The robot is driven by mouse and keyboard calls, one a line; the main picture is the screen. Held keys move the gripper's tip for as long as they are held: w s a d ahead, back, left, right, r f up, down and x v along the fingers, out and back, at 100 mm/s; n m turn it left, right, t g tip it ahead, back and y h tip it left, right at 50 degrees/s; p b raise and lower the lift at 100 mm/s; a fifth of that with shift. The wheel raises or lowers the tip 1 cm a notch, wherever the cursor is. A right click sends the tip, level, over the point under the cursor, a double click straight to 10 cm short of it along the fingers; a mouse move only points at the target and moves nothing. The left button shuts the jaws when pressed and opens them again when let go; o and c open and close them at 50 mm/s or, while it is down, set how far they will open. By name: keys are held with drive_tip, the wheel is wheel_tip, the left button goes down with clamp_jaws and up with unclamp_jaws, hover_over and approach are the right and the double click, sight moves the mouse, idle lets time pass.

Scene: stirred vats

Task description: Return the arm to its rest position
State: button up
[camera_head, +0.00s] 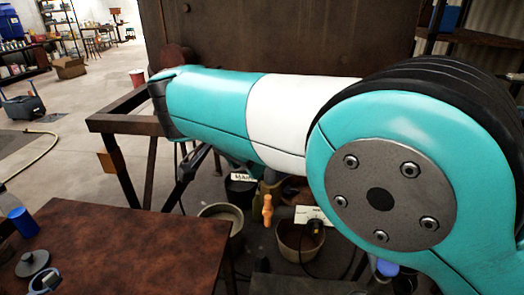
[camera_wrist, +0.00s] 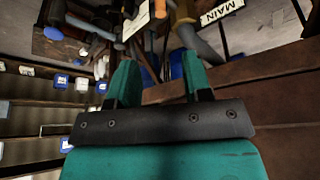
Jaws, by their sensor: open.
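My teal and white arm stretches across the head view from the right side to the upper left, above a brown metal frame. My gripper is not clearly visible in the head view. In the wrist view my gripper (camera_wrist: 160,82) shows two teal fingers spread apart on a dark bracket. No object sits between the fingers.
A brown table (camera_head: 110,250) fills the lower left, with a blue cup (camera_head: 22,222) and a dark round lid (camera_head: 32,263) on it. An orange-handled valve (camera_head: 267,208) and buckets (camera_head: 297,242) are below my arm. A large brown vat wall (camera_head: 290,38) stands behind.

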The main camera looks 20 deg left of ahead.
drive_tip(key=w+d+r+n, duration=0.2)
drive_tip(key=d+r, duration=0.1)
drive_tip(key=d, duration=0.4)
drive_tip(key=w+d+r+n, duration=0.2)
drive_tip(key=d+r, duration=0.1)
drive_tip(key=d, duration=0.4)
drive_tip(key=s+d+r+n+g+y, duration=0.2)
drive_tip(key=s+d+n+y, duration=0.3)
drive_tip(key=d, duration=0.6)
drive_tip(key=s+d+f+n+g, duration=0.1)
drive_tip(key=s+d, duration=0.2)
drive_tip(key=s, duration=0.6)
drive_tip(key=s+d+f+n+g+y, duration=0.1)
drive_tip(key=s+d, duration=0.3)
drive_tip(key=s, duration=0.6)
drive_tip(key=shift+d+f+n, duration=0.15)
drive_tip(key=shift+f+n, duration=0.1)
drive_tip(key=shift+n, duration=0.15)
